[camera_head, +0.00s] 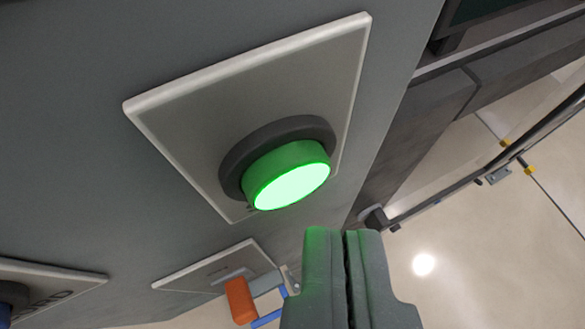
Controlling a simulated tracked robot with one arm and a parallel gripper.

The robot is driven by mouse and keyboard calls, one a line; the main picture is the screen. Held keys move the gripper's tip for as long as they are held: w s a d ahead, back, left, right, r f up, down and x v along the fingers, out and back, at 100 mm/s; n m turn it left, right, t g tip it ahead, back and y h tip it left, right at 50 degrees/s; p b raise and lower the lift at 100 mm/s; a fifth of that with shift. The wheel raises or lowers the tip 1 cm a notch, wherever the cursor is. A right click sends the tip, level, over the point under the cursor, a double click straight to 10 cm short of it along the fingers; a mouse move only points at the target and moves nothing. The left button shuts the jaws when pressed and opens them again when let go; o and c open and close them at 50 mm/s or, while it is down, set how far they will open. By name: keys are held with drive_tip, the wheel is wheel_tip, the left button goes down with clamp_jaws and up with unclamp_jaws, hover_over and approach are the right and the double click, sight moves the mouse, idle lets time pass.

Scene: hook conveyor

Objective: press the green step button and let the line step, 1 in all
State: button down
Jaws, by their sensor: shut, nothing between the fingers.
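The green step button (290,182) is lit bright on its face and sits in a dark round collar (236,160) on a light square plate (333,62). My gripper (344,235) is shut and empty, its two grey fingers side by side at the lower middle of the view. The fingertips appear just below and to the right of the button. Green light tints the left finger. A gap shows between fingertips and button in the picture; I cannot tell the distance in depth.
The plate is on a dark grey panel (80,110). A smaller plate (200,271) with an orange and blue part (241,300) lies below the button. Another labelled plate (60,279) is at lower left. A rail (480,170) runs along the right over pale floor.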

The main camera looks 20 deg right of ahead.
idle(0.7)
drive_tip(key=shift+w+r+p, duration=0.1)
drive_tip(key=shift+w+p, duration=0.2)
drive_tip(key=shift+w, duration=0.1)
